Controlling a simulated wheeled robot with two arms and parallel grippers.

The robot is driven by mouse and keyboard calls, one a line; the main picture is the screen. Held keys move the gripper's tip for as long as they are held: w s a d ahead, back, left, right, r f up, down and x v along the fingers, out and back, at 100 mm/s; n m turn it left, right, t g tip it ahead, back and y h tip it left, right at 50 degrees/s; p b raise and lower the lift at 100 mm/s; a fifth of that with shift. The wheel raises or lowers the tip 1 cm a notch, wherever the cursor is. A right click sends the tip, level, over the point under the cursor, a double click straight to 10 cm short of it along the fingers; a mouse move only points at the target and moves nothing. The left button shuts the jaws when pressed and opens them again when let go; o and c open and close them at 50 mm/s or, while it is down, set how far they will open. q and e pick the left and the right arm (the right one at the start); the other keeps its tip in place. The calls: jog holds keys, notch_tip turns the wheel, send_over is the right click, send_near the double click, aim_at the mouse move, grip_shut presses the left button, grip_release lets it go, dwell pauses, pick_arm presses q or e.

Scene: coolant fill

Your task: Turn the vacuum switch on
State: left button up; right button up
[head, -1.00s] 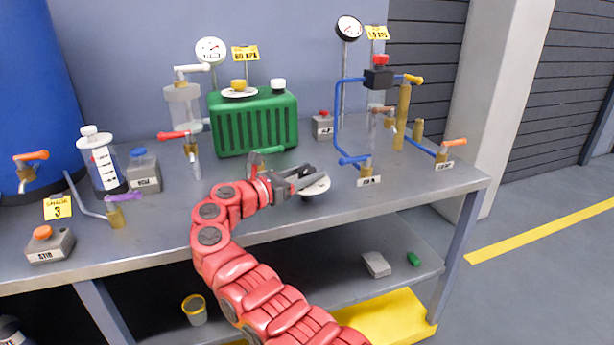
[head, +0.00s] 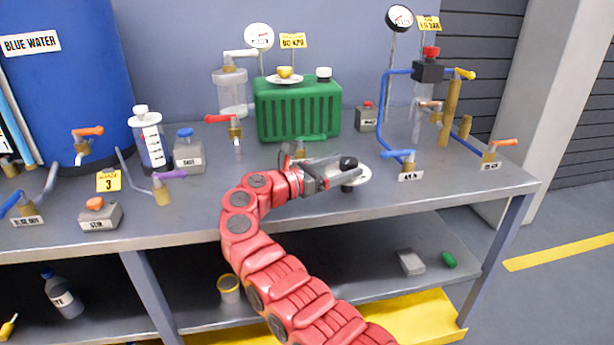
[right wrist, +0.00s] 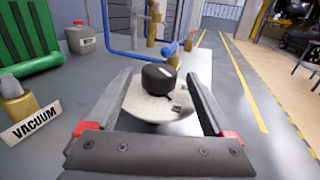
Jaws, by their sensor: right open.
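A black knob (head: 348,163) stands on a pale round disc (head: 363,177) near the front of the bench top. In the right wrist view the knob (right wrist: 158,77) and disc (right wrist: 150,108) lie between my fingers. My right gripper (head: 341,172) is open, its fingers (right wrist: 157,76) on either side of the knob with gaps. My left gripper is out of view.
A green ribbed tank (head: 298,108) stands behind my gripper. The bench's front edge is close.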

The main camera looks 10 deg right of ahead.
jog(key=v, duration=1.5)
jog(key=shift+f, duration=0.15)
